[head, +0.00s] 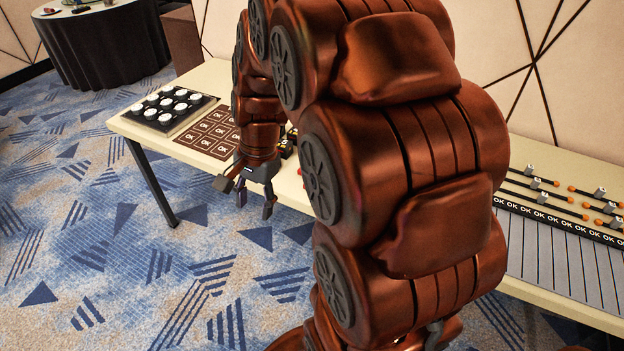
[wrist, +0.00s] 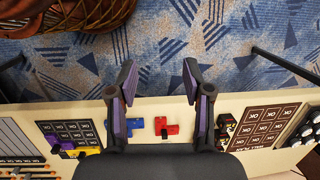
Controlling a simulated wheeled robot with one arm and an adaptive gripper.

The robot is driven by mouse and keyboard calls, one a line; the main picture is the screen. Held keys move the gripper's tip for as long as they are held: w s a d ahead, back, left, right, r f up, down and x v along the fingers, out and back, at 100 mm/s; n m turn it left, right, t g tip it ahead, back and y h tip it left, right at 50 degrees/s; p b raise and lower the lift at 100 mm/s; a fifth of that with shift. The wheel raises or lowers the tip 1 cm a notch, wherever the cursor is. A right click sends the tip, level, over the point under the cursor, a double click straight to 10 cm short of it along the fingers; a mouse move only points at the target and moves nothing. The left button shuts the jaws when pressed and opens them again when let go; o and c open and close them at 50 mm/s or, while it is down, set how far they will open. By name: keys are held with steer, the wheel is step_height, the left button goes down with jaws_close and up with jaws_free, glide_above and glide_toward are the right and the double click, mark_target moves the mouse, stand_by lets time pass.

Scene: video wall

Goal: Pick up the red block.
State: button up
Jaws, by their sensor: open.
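The red block (wrist: 168,131) lies on the cream table (wrist: 232,96) near its edge in the wrist view, with a dark peg or knob showing at its middle. In the head view my arm hides most of that spot. My gripper (wrist: 157,66) is open and empty. Its two fingers are spread apart, and their tips reach past the table edge over the carpet in the wrist view. The red block shows between the fingers, lower in that picture and closer to the right finger. In the head view my gripper (head: 246,197) hangs at the table's front edge.
A blue block (wrist: 136,124) is beside the left finger. A brown OK board (wrist: 262,127) and a black tray of white discs (head: 168,107) are at one end. A dark OK board with yellow and purple pieces (wrist: 68,135) and grey slats (head: 560,255) are toward the other.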

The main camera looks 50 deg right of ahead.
steer(key=w+d+f+m+t+b, duration=0.1)
steer(key=w+d+f+m, duration=0.25)
steer(key=d+m, duration=0.45)
steer(key=w+d+f+m+t+h+b, duration=0.1)
steer(key=w+d+f+m+t, duration=0.2)
steer(key=d, duration=0.9)
steer(key=w+d+f+m+b, duration=0.1)
steer(key=w+d+f+m, duration=0.2)
steer(key=d+f+m, duration=0.5)
steer(key=shift+n, duration=0.3)
steer(key=shift+w+d+f+p, duration=0.25)
steer(key=shift+w+d+f, duration=0.1)
steer(key=shift+w+f, duration=0.45)
steer(key=shift+w+d+f+p, duration=0.25)
steer(key=shift+w+f, duration=0.25)
steer(key=shift+f, duration=0.45)
steer(key=shift+c, duration=0.3)
jaws_close()
